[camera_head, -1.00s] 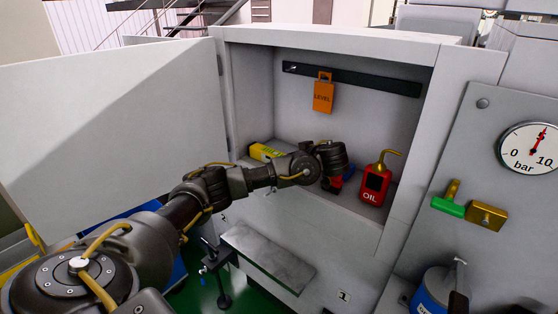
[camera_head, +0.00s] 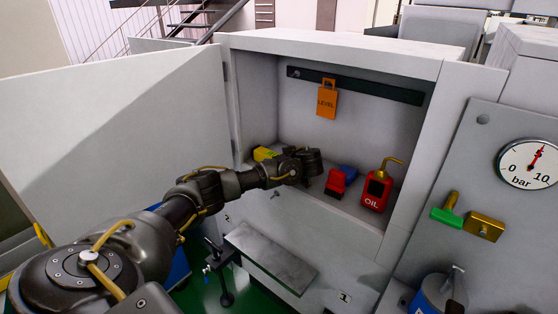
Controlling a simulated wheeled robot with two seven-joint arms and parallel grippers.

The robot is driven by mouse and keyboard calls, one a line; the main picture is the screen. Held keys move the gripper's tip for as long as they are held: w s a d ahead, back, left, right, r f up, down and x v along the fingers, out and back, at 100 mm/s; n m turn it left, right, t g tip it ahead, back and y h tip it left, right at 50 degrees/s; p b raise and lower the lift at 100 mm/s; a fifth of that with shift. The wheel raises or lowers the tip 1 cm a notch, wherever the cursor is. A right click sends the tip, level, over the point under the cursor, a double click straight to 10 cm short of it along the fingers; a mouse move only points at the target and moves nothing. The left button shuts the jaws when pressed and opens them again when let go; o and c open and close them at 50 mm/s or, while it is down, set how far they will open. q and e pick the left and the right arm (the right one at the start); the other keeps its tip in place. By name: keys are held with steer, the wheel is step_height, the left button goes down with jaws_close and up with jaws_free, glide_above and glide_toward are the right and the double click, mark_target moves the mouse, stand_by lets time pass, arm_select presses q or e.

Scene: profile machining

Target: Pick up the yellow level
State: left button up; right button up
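The yellow level (camera_head: 264,153) lies on the cabinet shelf near its left wall. Only its left part shows; my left arm covers the rest. My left gripper (camera_head: 311,162) is at the end of the arm reaching in from the left, to the right of the visible part of the level. Its fingers cannot be made out, so I cannot tell whether it is open or touches the level. My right gripper is not in view.
On the cabinet shelf (camera_head: 345,206) are a red object (camera_head: 336,183), a blue object (camera_head: 348,173) and a red oil can (camera_head: 375,191). The open door (camera_head: 110,130) stands left; a metal plate (camera_head: 270,255) juts out below.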

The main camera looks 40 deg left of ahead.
arm_select(q)
steer(key=shift+d, duration=0.1)
steer(key=c, duration=1.7)
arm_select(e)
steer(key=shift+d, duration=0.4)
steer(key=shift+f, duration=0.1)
